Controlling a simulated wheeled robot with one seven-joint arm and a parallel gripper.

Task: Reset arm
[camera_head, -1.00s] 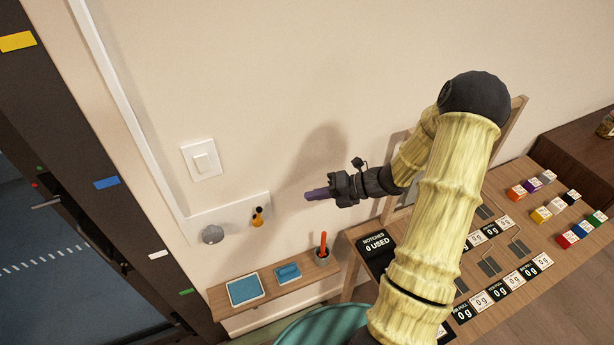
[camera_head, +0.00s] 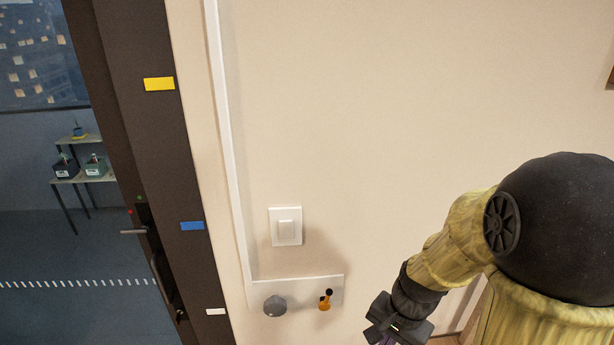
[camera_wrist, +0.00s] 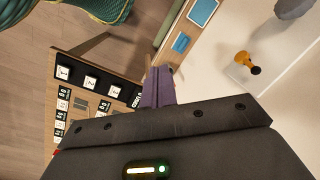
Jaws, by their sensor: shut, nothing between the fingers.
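My gripper (camera_wrist: 159,90) shows in the wrist view with its purple fingers together and nothing between them. In the head view only its dark body (camera_head: 398,325) shows at the bottom edge, and the fingertips are mostly cut off. My arm is bent in front of the wall at the right of the head view. The gripper is apart from the wall panel (camera_head: 335,291), which carries a grey knob (camera_head: 275,306) and an orange-and-black piece (camera_head: 325,300). The orange piece also shows in the wrist view (camera_wrist: 243,59).
A light switch (camera_head: 286,226) is on the wall above the panel. A dark door frame (camera_head: 160,150) with coloured tags stands at left. The wrist view shows a wooden board with number tiles (camera_wrist: 68,60), a shelf with blue items (camera_wrist: 181,43), and a teal round thing (camera_wrist: 110,8).

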